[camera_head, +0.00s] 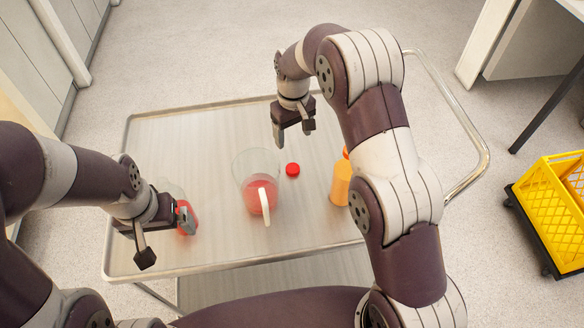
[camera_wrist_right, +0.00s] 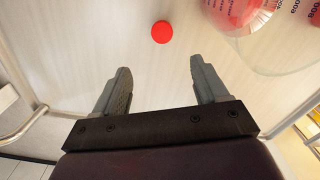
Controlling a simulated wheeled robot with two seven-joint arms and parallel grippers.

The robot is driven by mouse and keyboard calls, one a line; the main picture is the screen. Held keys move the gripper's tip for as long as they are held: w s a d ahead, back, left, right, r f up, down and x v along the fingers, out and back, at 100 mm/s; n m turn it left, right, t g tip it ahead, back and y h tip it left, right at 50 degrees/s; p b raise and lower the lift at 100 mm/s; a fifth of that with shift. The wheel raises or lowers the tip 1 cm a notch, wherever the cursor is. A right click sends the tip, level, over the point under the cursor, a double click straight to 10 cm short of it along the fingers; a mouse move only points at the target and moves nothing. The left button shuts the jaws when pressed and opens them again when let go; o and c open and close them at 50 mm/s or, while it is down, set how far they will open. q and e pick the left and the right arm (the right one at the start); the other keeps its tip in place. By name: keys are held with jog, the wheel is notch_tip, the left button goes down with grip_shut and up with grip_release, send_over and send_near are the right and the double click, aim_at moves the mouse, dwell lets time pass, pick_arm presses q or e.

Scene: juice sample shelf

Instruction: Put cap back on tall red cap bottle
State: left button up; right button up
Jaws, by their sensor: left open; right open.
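The red cap (camera_head: 292,170) lies on the cart top, right of the jug. It also shows in the right wrist view (camera_wrist_right: 162,32), beyond and between my fingertips and apart from them. A clear bottle with red juice (camera_head: 187,222) stands at the left of the cart, partly hidden by my left gripper (camera_head: 167,239). My left gripper is open beside this bottle; I cannot tell whether it touches it. My right gripper (camera_head: 294,133) is open and empty above the cart, behind the cap. It also shows in the right wrist view (camera_wrist_right: 158,77).
A clear jug of red juice (camera_head: 257,195) with a white handle stands mid-cart. It also shows at the upper right of the right wrist view (camera_wrist_right: 238,14). An orange bottle (camera_head: 340,184) stands to the right, partly behind my right arm. The cart's back left (camera_head: 180,135) is clear.

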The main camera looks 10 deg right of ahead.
jog(key=p, duration=0.1)
send_over(292, 167)
notch_tip(292, 167, down, 6)
jog(key=shift+w+d+f, duration=0.1)
jog(key=shift+d+f, duration=0.05)
jog(key=shift+f, duration=0.1)
pick_arm(q)
jog(key=shift+s+r, duration=0.3)
jog(key=shift+r, duration=0.35)
pick_arm(e)
jog(key=shift+f, duration=0.35)
jog(key=shift+f, duration=0.4)
notch_tip(292, 167, down, 4)
jog(key=shift+r+p, duration=0.1)
jog(key=shift+p, duration=0.65)
jog(key=shift+f, duration=0.35)
pick_arm(q)
jog(key=shift+r, duration=0.7)
